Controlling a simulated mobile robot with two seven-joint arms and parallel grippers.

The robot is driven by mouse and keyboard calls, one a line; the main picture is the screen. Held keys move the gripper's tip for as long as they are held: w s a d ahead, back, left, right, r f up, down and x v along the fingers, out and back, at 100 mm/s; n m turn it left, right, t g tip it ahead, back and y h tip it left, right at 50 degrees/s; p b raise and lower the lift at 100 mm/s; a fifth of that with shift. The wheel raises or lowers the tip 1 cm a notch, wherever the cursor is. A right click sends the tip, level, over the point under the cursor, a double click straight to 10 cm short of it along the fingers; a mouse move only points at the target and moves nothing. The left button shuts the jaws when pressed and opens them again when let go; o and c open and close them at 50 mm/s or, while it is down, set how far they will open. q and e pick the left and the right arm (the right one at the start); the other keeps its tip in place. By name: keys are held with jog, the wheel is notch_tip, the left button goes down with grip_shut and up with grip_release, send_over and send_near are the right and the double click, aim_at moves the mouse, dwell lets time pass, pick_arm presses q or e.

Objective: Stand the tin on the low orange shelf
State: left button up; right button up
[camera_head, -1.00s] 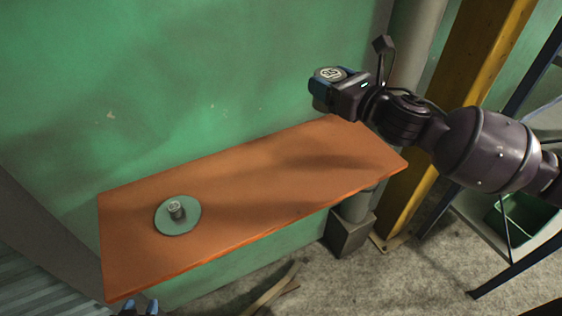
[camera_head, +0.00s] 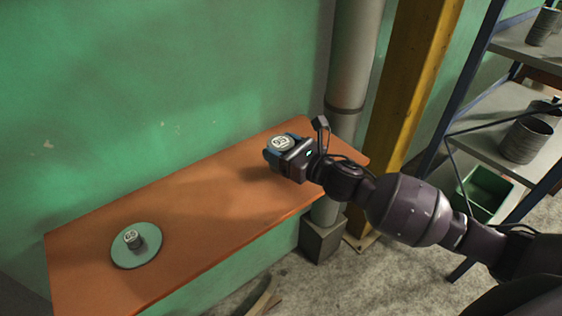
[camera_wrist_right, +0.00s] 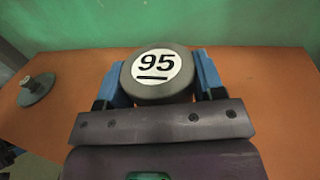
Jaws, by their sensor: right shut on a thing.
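My right gripper (camera_head: 279,155) is shut on the tin (camera_head: 283,143), a grey round tin with a white "95" label on top. In the right wrist view the tin (camera_wrist_right: 157,76) sits upright between the two blue fingers (camera_wrist_right: 160,80). The low orange shelf (camera_head: 215,205) runs along the green wall. The tin is over its right part, near the wall side; I cannot tell whether its base touches the shelf. My left gripper is not in view in the head view.
A grey pipe (camera_head: 350,75) and a yellow column (camera_head: 408,95) rise beyond the right end. A rack (camera_head: 485,95) with tins stands at right. The shelf's middle is clear.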

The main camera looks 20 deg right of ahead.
notch_tip(320, 180, down, 4)
jog(key=shift+f+b, duration=0.1)
jog(key=shift+b, duration=0.25)
jog(key=shift+f, duration=0.15)
jog(key=o, duration=1.1)
